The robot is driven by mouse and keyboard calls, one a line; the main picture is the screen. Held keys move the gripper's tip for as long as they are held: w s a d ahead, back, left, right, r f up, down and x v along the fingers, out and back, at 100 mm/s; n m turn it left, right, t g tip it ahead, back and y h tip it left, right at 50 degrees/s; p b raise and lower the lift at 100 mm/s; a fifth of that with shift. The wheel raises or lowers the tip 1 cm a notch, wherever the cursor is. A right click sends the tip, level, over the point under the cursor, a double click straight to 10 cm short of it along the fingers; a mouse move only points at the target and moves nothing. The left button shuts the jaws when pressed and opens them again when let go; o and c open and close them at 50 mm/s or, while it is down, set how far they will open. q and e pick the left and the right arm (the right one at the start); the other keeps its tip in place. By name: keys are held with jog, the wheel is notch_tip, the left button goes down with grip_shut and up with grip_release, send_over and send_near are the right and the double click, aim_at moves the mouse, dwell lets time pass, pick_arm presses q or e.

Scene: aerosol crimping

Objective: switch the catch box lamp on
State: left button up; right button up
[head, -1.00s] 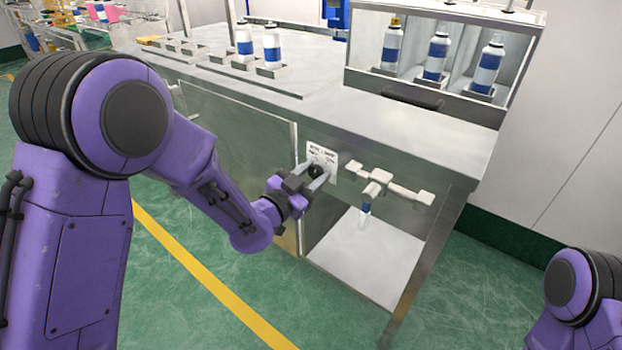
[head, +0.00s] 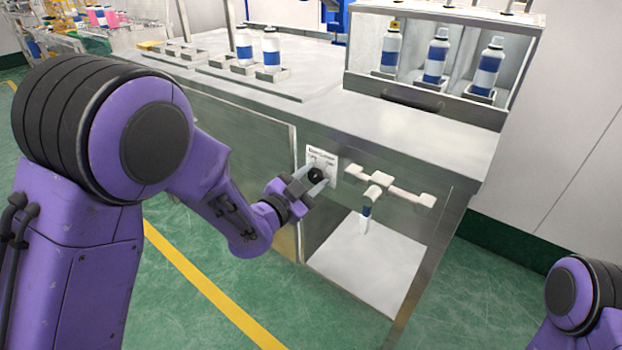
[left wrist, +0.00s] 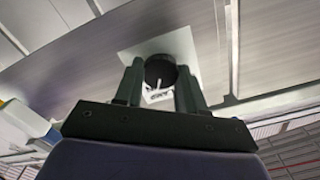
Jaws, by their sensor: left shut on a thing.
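The lamp switch is a black round knob (head: 316,175) on a white label plate (head: 323,160), on the front face of the steel bench. My left gripper (head: 314,181) is at the knob, its fingers on either side and shut on it. In the left wrist view the dark knob (left wrist: 160,70) sits between the two fingers (left wrist: 160,88), in front of the pale plate (left wrist: 178,45). Part of the plate's print is hidden. The catch box (head: 365,265) is the open bay below, with a pale floor. My right gripper is out of view.
A white pipe fitting (head: 385,187) sticks out right of the plate, with a small blue-and-white bottle (head: 366,212) under it. Several blue-banded cans stand on the bench top and in the clear-fronted cabinet (head: 440,60). A yellow line (head: 205,285) crosses the green floor.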

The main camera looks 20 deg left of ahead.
pick_arm(q)
jog(key=o, duration=1.1)
jog(key=shift+c, duration=0.2)
jog(key=p+v, duration=0.1)
jog(key=v, duration=0.9)
jog(key=shift+s, duration=0.3)
jog(key=shift+a, duration=0.1)
